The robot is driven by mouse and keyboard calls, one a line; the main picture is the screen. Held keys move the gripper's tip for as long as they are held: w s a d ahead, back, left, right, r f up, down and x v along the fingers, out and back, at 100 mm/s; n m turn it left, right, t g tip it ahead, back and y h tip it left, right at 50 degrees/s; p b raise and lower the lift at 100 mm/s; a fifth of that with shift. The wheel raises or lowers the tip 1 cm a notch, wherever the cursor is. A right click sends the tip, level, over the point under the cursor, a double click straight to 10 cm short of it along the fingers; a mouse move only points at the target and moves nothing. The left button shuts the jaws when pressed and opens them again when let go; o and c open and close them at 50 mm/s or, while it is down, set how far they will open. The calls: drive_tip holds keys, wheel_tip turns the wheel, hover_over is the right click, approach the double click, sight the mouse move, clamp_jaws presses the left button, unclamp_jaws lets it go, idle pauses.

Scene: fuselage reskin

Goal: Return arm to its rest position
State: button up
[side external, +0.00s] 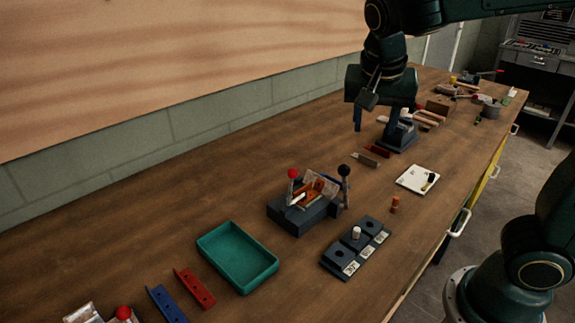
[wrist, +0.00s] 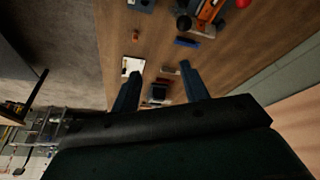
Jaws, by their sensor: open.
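My gripper (side external: 374,122) is open and empty, raised above the far part of the wooden bench in the side view. Its two dark blue fingers point down and stand well apart. In the wrist view my gripper (wrist: 160,78) also shows its fingers spread, with only the bench top and small items far below between them. My dark green arm reaches in from the upper right. A dark block-shaped stand (side external: 400,140) sits on the bench just below and right of the fingers; I cannot tell the exact gap.
The bench (side external: 120,225) carries a fixture with red and black ball knobs (side external: 300,212), a teal tray (side external: 238,258), a dark labelled block (side external: 345,262), a white pad (side external: 417,179), and red (side external: 194,288) and blue (side external: 166,304) strips. Several tools lie at the far end. A wall runs along the left.

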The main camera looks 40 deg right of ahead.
drive_tip(key=s+a+f+n+t+y, duration=0.1)
drive_tip(key=s+n+t+y, duration=0.2)
drive_tip(key=s+n, duration=0.9)
drive_tip(key=shift+s+a+f+t+y, duration=0.3)
drive_tip(key=shift+s+t, duration=0.15)
drive_tip(key=shift+t, duration=0.05)
drive_tip(key=shift+w, duration=0.1)
drive_tip(key=shift+c, duration=0.3)
drive_tip(key=w+m+g, duration=0.2)
drive_tip(key=w+m, duration=0.1)
drive_tip(key=w, duration=0.3)
drive_tip(key=w+m+g, duration=0.2)
drive_tip(key=w+m, duration=0.2)
drive_tip(key=w, duration=0.2)
drive_tip(key=w+m+g, duration=0.2)
drive_tip(key=w+m, duration=0.1)
drive_tip(key=w, duration=0.2)
drive_tip(key=shift+w+d+f+m+h, duration=0.2)
drive_tip(key=shift+w+d+m+h, duration=0.1)
drive_tip(key=shift+w+h, duration=0.1)
drive_tip(key=shift+w+a+f+m+g, duration=0.15)
drive_tip(key=shift+w+f+m+g, duration=0.25)
drive_tip(key=shift+w+g, duration=0.15)
